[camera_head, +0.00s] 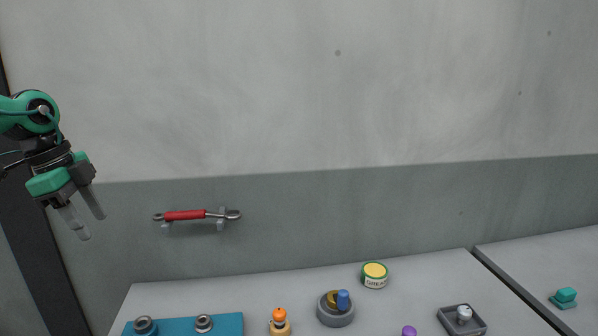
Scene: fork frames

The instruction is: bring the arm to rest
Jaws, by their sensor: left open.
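My left gripper (87,222) hangs at the left of the head view, at the end of a green and black arm. Its two grey fingers point down and are apart, with nothing between them. It is to the left of the bench and in front of the wall, clear of every object. My right gripper is not in view.
A grey bench (240,295) bears a blue block with metal rings (175,326), an orange-topped piece (279,320), a round grey holder (335,315), a yellow-green tin (374,275) and a grey tray (444,318). A red-handled tool (186,215) rests on wall pegs.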

